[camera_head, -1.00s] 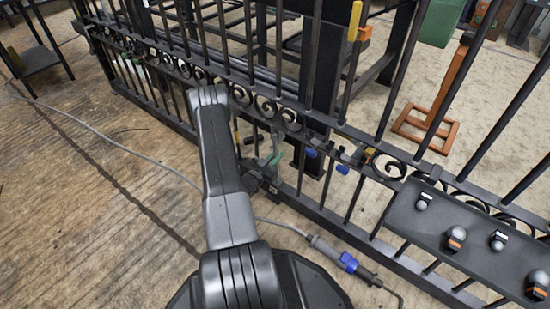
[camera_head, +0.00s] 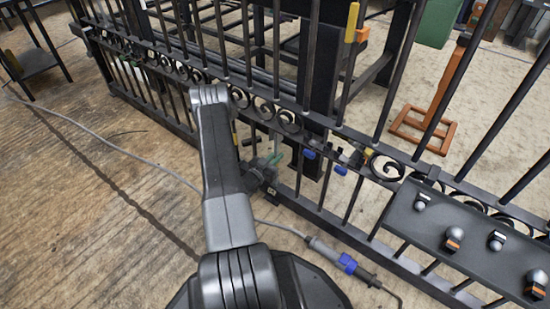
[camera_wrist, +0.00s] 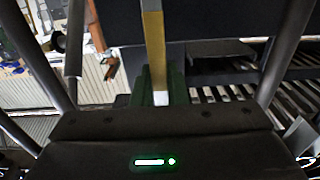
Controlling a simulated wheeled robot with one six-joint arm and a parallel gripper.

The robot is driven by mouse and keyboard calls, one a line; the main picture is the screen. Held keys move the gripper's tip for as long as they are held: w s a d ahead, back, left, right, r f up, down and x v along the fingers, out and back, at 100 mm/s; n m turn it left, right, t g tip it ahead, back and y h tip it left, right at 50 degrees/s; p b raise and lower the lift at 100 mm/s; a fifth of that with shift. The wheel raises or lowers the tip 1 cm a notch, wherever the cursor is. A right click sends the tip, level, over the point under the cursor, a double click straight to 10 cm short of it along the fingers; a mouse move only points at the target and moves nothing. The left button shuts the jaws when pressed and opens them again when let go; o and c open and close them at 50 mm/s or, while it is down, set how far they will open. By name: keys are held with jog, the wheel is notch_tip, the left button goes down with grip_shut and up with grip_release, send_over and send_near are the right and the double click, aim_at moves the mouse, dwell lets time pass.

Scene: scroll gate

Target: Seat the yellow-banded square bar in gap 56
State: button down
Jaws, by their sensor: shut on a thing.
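In the wrist view, my gripper (camera_wrist: 160,85) has green fingers shut on the yellow-banded square bar (camera_wrist: 155,45). The bar runs up the picture from between the fingers, with a yellow face, a greyish face and a pale patch close to the fingers. In the head view, my gripper (camera_head: 273,162) is low beside the black scroll gate (camera_head: 290,116), just below its row of scrolls. The held bar is small and mostly lost against the gate there. I cannot read which gap is 56, nor tell whether the bar touches the gate.
Dark gate bars flank my gripper closely in the wrist view. A dark shelf (camera_head: 470,228) with several knobs is on the gate at right. A cable with a blue-banded connector (camera_head: 346,262) lies on the floor. An orange stand (camera_head: 437,110) is behind the gate. Wooden floor at left is mostly clear.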

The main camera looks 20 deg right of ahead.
jog(key=shift+d+f, duration=0.1)
jog(key=c, duration=1.4)
grip_release()
jog(key=shift+o, duration=0.2)
jog(key=p+v, duration=0.4)
jog(key=v, duration=0.9)
jog(key=shift+s+a, duration=0.2)
jog(key=shift+a, duration=0.1)
jog(key=shift+d, duration=0.1)
jog(key=b+x, duration=0.4)
jog(key=x, duration=0.9)
